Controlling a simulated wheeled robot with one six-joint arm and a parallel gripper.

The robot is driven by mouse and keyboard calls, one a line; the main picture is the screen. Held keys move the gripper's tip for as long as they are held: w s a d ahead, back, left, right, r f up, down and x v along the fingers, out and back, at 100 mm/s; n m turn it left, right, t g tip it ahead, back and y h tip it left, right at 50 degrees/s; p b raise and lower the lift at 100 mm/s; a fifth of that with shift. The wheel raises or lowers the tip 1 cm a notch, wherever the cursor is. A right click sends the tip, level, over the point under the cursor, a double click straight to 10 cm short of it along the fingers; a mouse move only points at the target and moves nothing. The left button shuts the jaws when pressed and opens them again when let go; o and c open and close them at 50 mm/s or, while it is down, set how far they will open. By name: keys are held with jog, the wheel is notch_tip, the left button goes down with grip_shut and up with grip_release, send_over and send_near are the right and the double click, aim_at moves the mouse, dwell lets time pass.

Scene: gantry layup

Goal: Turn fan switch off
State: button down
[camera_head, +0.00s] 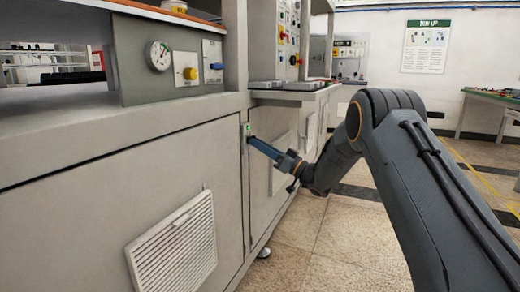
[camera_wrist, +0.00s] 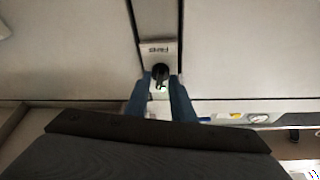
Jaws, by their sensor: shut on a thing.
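The fan switch is a small light plate (camera_wrist: 158,47) with an upside-down label that seems to read FANS and a black knob (camera_wrist: 160,71). In the head view the plate (camera_head: 247,129) sits on the narrow upright strip between two cabinet doors, with a small green mark on it. My gripper (camera_head: 250,140) reaches it from the right. In the wrist view its two blue fingers (camera_wrist: 163,77) stand on either side of the knob and are shut on it. The knob's exact setting is hard to read, and the fingers partly hide its sides.
A grey panel above left carries a gauge (camera_head: 159,56), a yellow knob (camera_head: 190,73) and a blue-handled switch (camera_head: 213,66). A vented door (camera_head: 175,250) is below. A further control console (camera_head: 290,40) stands behind. Open tiled floor (camera_head: 350,235) lies to the right.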

jog(key=n+g+b, duration=0.1)
jog(key=n+g, duration=0.1)
jog(key=n, duration=0.3)
jog(key=n+g+b, duration=0.2)
jog(key=n+g, duration=0.1)
jog(key=n, duration=0.2)
jog(key=w+n+g+b, duration=0.1)
jog(key=n+g+b, duration=0.1)
jog(key=n, duration=0.4)
jog(key=shift+d+r+g+y, duration=0.1)
jog(key=shift+r+g+y, duration=0.05)
jog(key=shift+g+y, duration=0.3)
jog(key=shift+n+g, duration=0.25)
jog(key=shift+n, duration=0.15)
jog(key=c, duration=1.9)
grip_release()
jog(key=shift+o, duration=0.2)
jog(key=shift+d, duration=0.15)
jog(key=p+v, duration=0.1)
jog(key=v, duration=0.6)
jog(key=shift+d+p, duration=0.2)
jog(key=shift+p, duration=0.2)
